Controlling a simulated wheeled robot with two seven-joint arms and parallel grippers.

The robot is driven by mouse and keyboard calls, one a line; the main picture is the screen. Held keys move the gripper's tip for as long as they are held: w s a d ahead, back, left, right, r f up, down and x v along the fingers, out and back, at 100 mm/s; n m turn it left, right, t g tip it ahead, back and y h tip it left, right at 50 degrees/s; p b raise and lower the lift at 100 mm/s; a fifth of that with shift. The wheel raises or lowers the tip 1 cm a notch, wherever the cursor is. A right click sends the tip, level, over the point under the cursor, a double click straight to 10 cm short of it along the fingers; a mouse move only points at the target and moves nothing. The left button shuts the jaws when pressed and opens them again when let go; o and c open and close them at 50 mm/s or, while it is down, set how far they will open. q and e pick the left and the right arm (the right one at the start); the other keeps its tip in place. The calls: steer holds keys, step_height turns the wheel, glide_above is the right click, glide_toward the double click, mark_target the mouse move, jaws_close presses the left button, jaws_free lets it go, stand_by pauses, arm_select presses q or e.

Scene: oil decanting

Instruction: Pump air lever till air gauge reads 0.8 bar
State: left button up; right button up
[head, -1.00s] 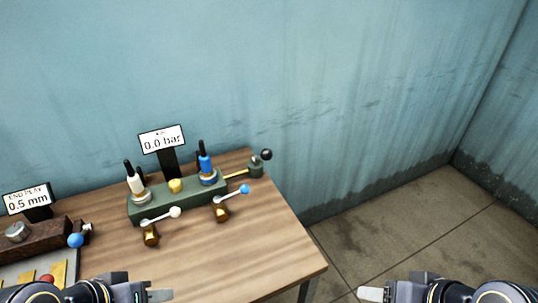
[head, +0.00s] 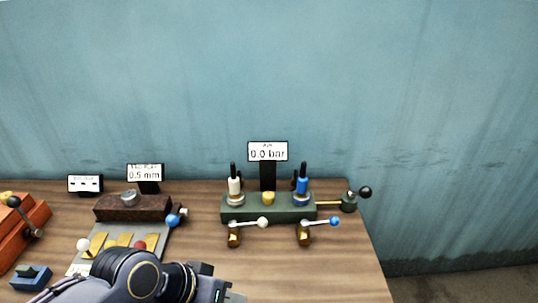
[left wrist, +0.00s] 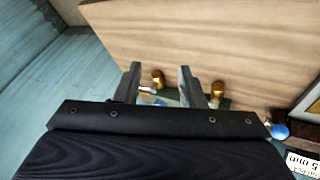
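The air gauge (head: 267,152) stands behind the green block (head: 268,214) and reads 0.0 bar. A lever with a black knob (head: 365,192) sits at the block's right end, joined by a brass rod; I take it as the air lever. My left gripper (head: 236,296) is at the bottom edge of the head view, in front of the block and apart from the lever. In the left wrist view the left gripper (left wrist: 160,72) has its fingers spread, with nothing held between them. My right gripper is out of view.
The block carries a white-handled valve (head: 236,186), a blue-handled valve (head: 302,186) and two small front levers with brass bases. A brown fixture (head: 132,208) with a 0.5 mm sign and an orange unit (head: 20,228) stand left. The wooden table (head: 335,275) is bare at front right.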

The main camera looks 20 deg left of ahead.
arm_select(q)
jaws_close()
stand_by(0.3)
stand_by(1.6)
